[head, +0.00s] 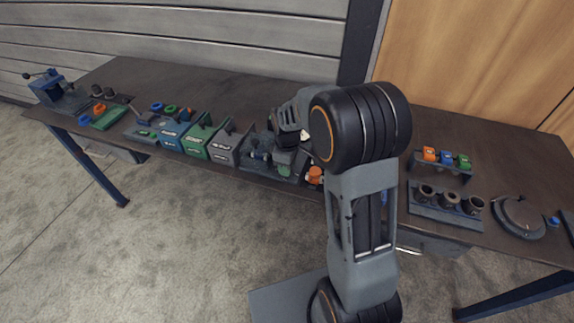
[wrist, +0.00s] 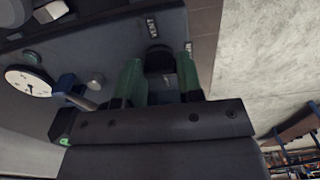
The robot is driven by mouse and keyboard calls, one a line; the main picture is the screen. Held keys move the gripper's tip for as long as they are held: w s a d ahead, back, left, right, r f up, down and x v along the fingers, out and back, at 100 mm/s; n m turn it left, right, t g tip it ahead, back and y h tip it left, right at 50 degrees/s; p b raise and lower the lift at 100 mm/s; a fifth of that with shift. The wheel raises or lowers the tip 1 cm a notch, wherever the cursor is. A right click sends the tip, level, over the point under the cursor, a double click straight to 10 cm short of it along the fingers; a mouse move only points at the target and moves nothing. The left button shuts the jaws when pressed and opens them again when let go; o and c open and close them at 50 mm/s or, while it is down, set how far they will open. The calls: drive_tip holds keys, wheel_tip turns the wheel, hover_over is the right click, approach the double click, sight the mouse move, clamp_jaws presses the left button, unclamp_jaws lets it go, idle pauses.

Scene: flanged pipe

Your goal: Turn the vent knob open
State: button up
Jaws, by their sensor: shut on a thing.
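The vent knob (wrist: 158,60) is a dark, rounded knob on a grey panel (wrist: 115,45) in the wrist view. My gripper (wrist: 159,68) has its two green fingers on either side of the knob and is shut on it. In the head view my gripper (head: 289,160) is at the flanged-pipe fixture (head: 253,160) near the table's front edge. The knob is hidden there behind my gripper and arm.
A white-faced gauge (wrist: 28,81) and a lever with a blue collar (wrist: 68,84) lie close left of my fingers. In the head view, grey, green and blue boxes (head: 195,142) stand left of the fixture. An orange part (head: 315,174) is close right.

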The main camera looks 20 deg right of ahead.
idle(0.4)
drive_tip(key=o, duration=0.9)
drive_tip(key=shift+o, duration=0.2)
drive_tip(key=shift+r, duration=0.1)
wheel_tip(320, 180, up, 8)
drive_tip(key=p, duration=0.6)
drive_tip(key=shift+a, duration=0.1)
